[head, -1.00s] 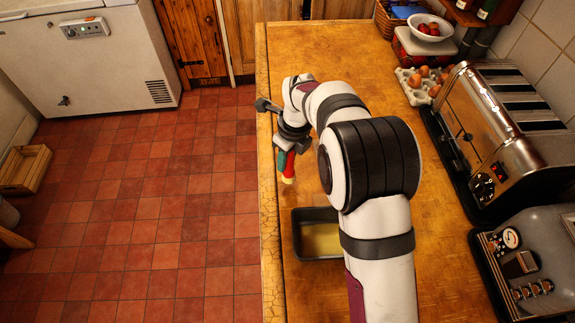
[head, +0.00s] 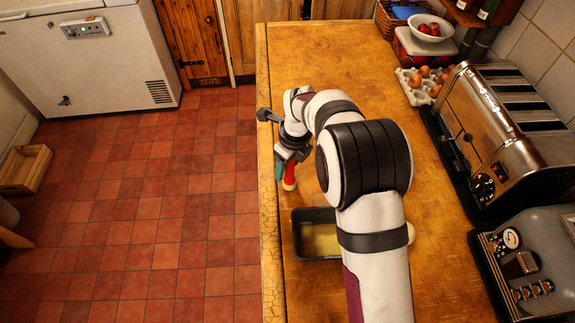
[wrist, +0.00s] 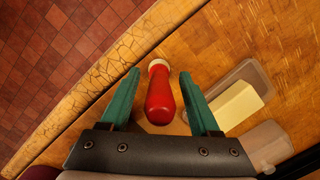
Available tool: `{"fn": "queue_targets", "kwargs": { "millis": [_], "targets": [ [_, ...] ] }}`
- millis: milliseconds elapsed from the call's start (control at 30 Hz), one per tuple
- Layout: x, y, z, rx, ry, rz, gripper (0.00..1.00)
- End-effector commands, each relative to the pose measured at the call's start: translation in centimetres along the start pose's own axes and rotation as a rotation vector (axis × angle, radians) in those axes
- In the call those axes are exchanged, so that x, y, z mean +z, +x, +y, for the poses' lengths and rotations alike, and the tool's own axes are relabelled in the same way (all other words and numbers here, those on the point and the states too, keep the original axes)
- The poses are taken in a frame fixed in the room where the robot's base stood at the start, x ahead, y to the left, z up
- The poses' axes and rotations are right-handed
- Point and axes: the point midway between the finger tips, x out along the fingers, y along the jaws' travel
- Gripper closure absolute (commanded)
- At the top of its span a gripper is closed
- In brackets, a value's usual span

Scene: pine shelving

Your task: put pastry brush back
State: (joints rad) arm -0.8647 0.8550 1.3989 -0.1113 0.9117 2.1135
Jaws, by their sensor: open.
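A red, rounded handle-like object with a pale end, which may be the pastry brush, is in the wrist view (wrist: 160,95). It lies between the two green fingers of my gripper (wrist: 160,88), with a gap visible on each side. No bristles can be made out. In the head view the red object (head: 290,170) shows beside the green finger, near the left edge of the counter. My gripper (head: 283,176) is open there, partly hidden by my wrist.
A dark tin (head: 299,238) with yellow content sits on the counter (head: 290,70), partly behind my arm. A pale yellow block (wrist: 237,105) lies right of my gripper in the wrist view. The toaster (head: 505,125), eggs (head: 424,82) and bowl (head: 431,27) stand at right. The counter drops to tiled floor at left.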

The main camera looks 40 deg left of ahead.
Motion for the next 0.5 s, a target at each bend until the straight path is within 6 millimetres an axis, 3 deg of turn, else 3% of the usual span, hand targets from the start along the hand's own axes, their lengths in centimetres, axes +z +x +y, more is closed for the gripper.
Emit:
{"fn": "queue_targets", "kwargs": {
  "millis": [300,500],
  "targets": [
    [0.1,-8.4,-0.1,-0.003,0.000,-0.003,0.37],
    [0.0,-11.4,-0.1,-0.001,-0.001,-0.001,0.37]
  ]
}}
